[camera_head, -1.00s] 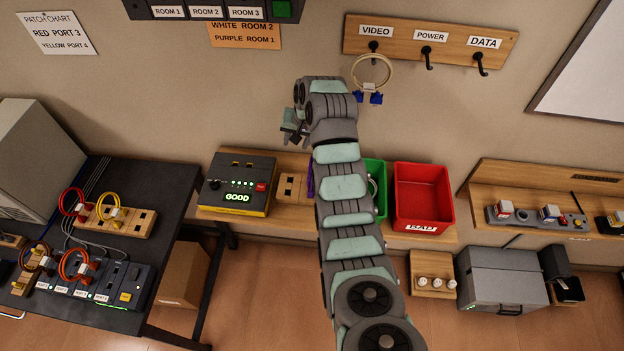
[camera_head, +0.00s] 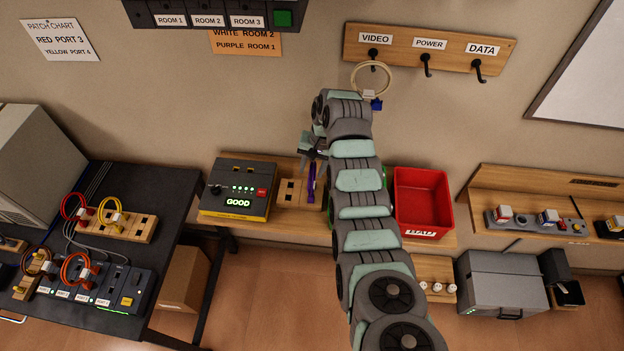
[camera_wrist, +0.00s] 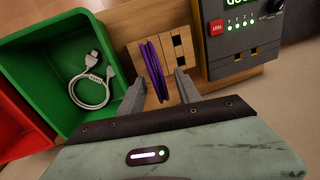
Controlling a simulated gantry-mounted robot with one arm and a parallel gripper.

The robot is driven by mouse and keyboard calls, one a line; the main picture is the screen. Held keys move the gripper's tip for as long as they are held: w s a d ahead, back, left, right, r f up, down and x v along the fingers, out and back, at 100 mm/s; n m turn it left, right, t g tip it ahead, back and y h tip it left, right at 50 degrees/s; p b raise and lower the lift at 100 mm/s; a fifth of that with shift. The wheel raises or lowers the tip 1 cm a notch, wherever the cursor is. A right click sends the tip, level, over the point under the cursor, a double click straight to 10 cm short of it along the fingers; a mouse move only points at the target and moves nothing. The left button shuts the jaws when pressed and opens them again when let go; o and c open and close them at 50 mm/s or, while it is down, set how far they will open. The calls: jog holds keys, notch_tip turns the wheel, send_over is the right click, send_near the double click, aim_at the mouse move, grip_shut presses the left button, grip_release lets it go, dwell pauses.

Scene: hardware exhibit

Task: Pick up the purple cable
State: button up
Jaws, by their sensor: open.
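The purple cable (camera_wrist: 154,70) is a coiled loop standing edge-on at a wooden socket block in the wrist view. It also shows in the head view (camera_head: 311,182) as a narrow upright purple shape beside the block. My gripper (camera_wrist: 158,88) is open, with one grey finger on each side of the cable's lower part. The cable lies between the fingers, nearer the left one. I cannot tell whether either finger touches it. In the head view my gripper (camera_head: 310,158) is just above the cable, partly hidden by my arm.
The wooden socket block (camera_wrist: 178,60) has dark slots. A tester reading GOOD (camera_head: 238,188) stands beside it. A green bin (camera_wrist: 50,75) on the other side holds a white cable (camera_wrist: 92,80). A red bin (camera_head: 422,200) is beyond it.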

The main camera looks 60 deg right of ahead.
jog(key=shift+w+f, duration=0.15)
jog(key=shift+f, duration=0.6)
jog(key=shift+w+f, duration=0.1)
jog(key=shift+f, duration=0.65)
grip_shut()
